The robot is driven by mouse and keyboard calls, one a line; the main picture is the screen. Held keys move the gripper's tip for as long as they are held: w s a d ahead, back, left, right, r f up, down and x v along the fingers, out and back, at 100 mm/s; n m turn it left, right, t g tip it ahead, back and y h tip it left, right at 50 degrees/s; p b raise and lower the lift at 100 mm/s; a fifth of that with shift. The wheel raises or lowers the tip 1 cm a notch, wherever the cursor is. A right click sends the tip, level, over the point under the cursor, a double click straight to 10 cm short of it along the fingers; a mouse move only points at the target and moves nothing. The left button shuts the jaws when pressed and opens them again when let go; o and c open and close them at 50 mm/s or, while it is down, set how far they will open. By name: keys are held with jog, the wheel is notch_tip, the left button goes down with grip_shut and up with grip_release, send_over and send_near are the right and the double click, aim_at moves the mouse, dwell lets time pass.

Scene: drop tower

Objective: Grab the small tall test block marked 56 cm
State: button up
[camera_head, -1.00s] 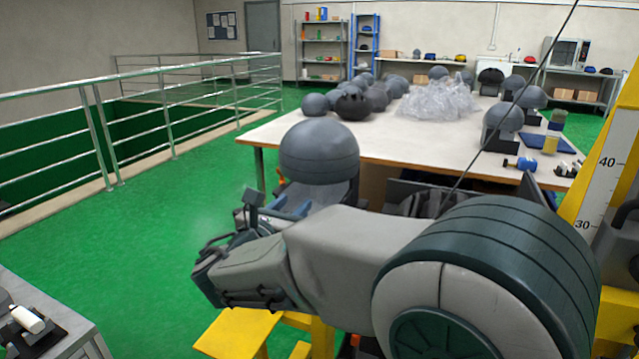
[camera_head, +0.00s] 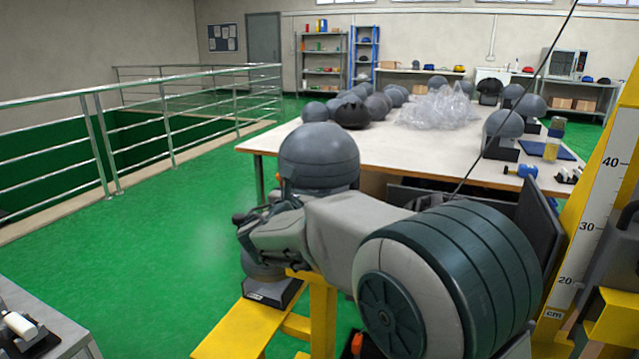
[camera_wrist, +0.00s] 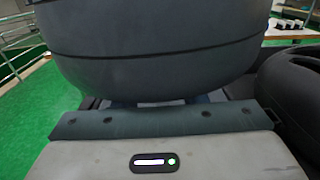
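A grey domed block (camera_head: 320,155) with dark seam lines stands out just beyond the end of my arm in the head view. The same dome (camera_wrist: 150,45) fills the upper wrist view, close in front of my gripper (camera_wrist: 155,103). In the head view my gripper is hidden behind the wrist and below the dome. Bluish finger parts show just under the dome in the wrist view, but the fingertips are hidden, so I cannot see whether they grip it. No 56 cm mark is legible. Another block on a labelled dark base (camera_head: 273,289) is partly hidden under my wrist.
A yellow stand (camera_head: 240,325) is below my arm. A white table (camera_head: 400,155) behind carries several grey domes and a clear plastic heap (camera_head: 438,108). A yellow post with a cm scale (camera_head: 590,220) rises at right. Railings (camera_head: 170,125) and open green floor are at left.

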grip_shut()
dwell(1.3)
jog(key=shift+r, duration=0.2)
